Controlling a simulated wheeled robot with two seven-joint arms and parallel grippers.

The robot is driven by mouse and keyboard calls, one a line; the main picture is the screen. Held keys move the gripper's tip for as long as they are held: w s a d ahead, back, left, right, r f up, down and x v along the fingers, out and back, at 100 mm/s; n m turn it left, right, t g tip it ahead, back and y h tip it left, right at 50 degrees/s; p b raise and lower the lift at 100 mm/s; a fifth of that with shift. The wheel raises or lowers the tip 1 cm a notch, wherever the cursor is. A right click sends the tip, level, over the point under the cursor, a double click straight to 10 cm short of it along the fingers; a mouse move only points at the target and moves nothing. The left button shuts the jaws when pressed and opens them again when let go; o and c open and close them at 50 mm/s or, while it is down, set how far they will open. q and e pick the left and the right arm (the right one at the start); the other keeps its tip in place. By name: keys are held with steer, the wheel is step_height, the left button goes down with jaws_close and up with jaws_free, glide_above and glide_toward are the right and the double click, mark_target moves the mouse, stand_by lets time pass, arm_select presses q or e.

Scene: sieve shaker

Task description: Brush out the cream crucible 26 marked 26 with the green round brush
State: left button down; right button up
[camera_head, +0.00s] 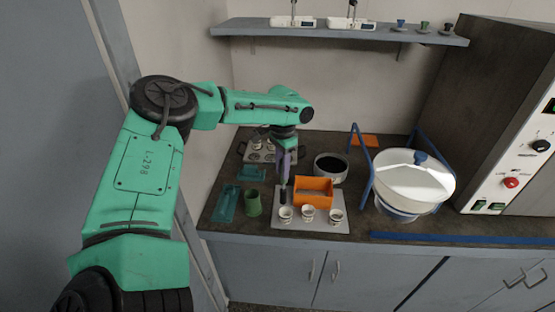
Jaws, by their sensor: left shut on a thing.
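Three small cream crucibles stand in a row at the front of a light grey mat (312,228): left (286,215), middle (308,214) and right (336,217). Their markings are too small to read, so I cannot tell which is 26. My left gripper (284,178) points down over the mat's left side, behind the left crucible. It is shut on a thin, dark, upright thing (283,195), which looks like a brush; its colour is unclear at this size. A green cup (253,204) stands left of the mat. My right gripper is out of view.
An orange open box (314,190) sits on the mat behind the crucibles. A dark-filled round bowl (331,168) and a metal tray with cups (262,152) stand further back. Green trays (228,203) lie left. A large white lidded vessel (413,183) with blue arms stands right.

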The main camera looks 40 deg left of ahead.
arm_select(q)
steer(key=shift+s+d+f, duration=0.1)
steer(key=shift+d+f, duration=0.1)
steer(key=shift+f, duration=0.05)
steer(key=f+b, duration=0.3)
steer(key=f, duration=0.1)
steer(key=d+f+b, duration=0.1)
steer(key=f+b, duration=0.1)
steer(key=shift+s+f+b, duration=0.1)
steer(key=shift+s+b, duration=0.2)
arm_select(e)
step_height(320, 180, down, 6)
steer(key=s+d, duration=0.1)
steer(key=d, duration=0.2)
arm_select(q)
step_height(320, 180, up, 8)
steer(key=p, duration=0.6)
glide_above(284, 188)
steer(key=s+d, duration=0.1)
steer(key=shift+s+d, duration=0.15)
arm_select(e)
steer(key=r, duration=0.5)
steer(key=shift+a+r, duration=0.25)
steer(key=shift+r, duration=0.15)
